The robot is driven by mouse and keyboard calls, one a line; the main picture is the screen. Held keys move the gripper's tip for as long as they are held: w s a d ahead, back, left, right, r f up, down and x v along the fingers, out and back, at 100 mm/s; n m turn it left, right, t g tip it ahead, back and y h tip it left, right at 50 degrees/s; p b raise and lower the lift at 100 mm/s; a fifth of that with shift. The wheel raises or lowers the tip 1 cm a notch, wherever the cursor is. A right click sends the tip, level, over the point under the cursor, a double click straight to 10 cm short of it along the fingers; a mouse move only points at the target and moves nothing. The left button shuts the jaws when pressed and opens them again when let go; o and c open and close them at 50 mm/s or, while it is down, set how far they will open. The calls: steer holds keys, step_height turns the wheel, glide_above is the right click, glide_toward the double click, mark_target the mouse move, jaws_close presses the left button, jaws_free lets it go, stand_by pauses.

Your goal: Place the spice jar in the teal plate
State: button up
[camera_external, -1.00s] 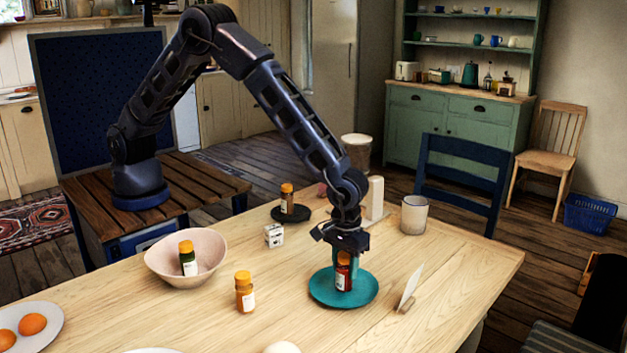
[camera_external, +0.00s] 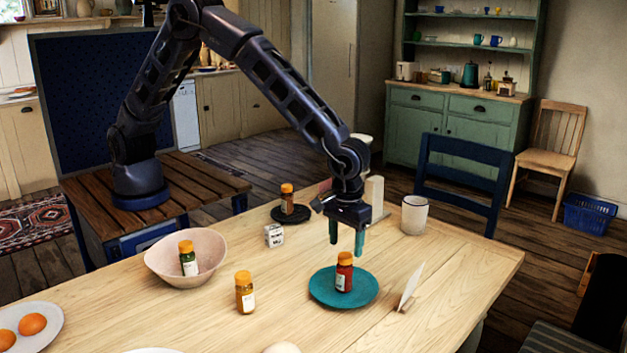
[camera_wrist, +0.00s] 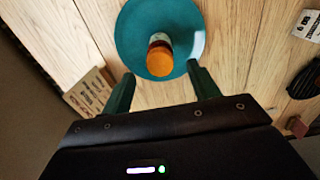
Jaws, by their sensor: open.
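A spice jar (camera_external: 344,273) with an orange lid and red-brown contents stands upright on the teal plate (camera_external: 318,290).
Other spice jars stand in the pink bowl (camera_external: 208,268), on the wood (camera_external: 245,292) and on a dark saucer (camera_external: 298,217). A small white box (camera_external: 274,235), a white cup (camera_external: 414,215) and an upright card (camera_external: 411,285) stand nearby. The table's right front is clear.

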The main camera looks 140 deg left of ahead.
step_height(320, 180, up, 5)
steer(key=shift+f, duration=0.1)
steer(key=shift+d+r, duration=0.1)
steer(key=shift+r, duration=0.2)
steer(key=s+d+r+m+t, duration=0.1)
steer(key=s+d+r+m, duration=0.4)
steer(key=s+r, duration=0.6)
steer(key=s+d+r+m+t, duration=0.1)
steer(key=s+d+r+m, duration=0.2)
steer(key=s+d+r, duration=0.65)
steer(key=s+d+r+m+t, duration=0.1)
steer(key=s+d+m, duration=0.1)
steer(key=s, duration=0.8)
steer(key=s+d+r+m, duration=0.2)
steer(key=s+m, duration=0.2)
steer(key=s, duration=0.6)
steer(key=s+d+r+m+t, duration=0.1)
steer(key=s+m, duration=0.3)
steer(key=s, duration=0.6)
steer(key=shift+s+d+r+t, duration=0.3)
steer(key=shift+d+r, duration=0.35)
steer(key=shift+d, duration=0.05)
